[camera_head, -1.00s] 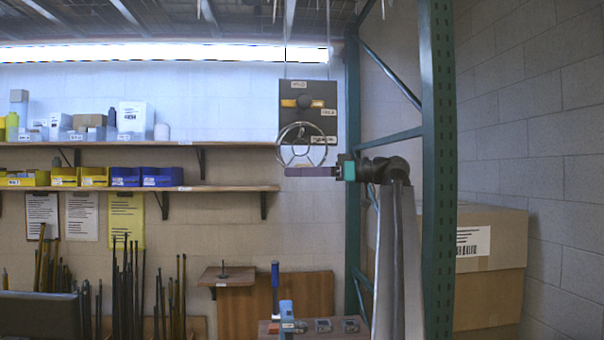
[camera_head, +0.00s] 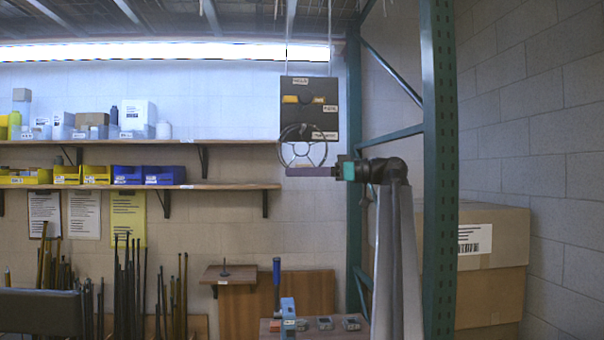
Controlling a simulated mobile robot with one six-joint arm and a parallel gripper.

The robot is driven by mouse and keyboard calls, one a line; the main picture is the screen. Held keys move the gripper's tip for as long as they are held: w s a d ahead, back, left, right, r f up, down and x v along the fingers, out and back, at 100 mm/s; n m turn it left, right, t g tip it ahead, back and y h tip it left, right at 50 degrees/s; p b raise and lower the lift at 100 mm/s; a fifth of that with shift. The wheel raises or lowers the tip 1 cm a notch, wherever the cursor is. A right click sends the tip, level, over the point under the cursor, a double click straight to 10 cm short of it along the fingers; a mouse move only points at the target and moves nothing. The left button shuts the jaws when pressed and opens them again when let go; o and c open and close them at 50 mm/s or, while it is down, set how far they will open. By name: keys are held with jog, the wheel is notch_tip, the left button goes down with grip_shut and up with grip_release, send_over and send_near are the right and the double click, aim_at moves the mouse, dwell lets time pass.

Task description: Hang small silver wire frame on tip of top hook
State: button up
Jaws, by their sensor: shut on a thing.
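The small wire frame (camera_head: 280,145) is a thin round ring with spokes, held upright at the lower edge of a dark hanging panel (camera_head: 310,118). It overlaps the panel's lower part in the view; I cannot tell whether they touch. My gripper (camera_head: 309,171), with purple fingers and a teal body, reaches in from the right and is shut on the lower part of the frame. The panel bears a yellow bar with a dark round knob (camera_head: 306,98) and small white labels. No hook tip can be made out clearly.
A green rack post (camera_head: 440,180) stands right of my arm, with braces behind. Cardboard boxes (camera_head: 490,260) are at the right. Wall shelves (camera_head: 225,187) with bins are at the left. A small table (camera_head: 265,326) with items is below. The air left of the panel is clear.

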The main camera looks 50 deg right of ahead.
jog(key=shift+f, duration=0.45)
jog(key=shift+w+d, duration=0.1)
jog(key=shift+d, duration=0.05)
jog(key=o, duration=1.3)
jog(key=shift+r, duration=0.1)
jog(key=v, duration=1.3)
jog(key=shift+s+d, duration=0.25)
jog(key=shift+s, duration=0.05)
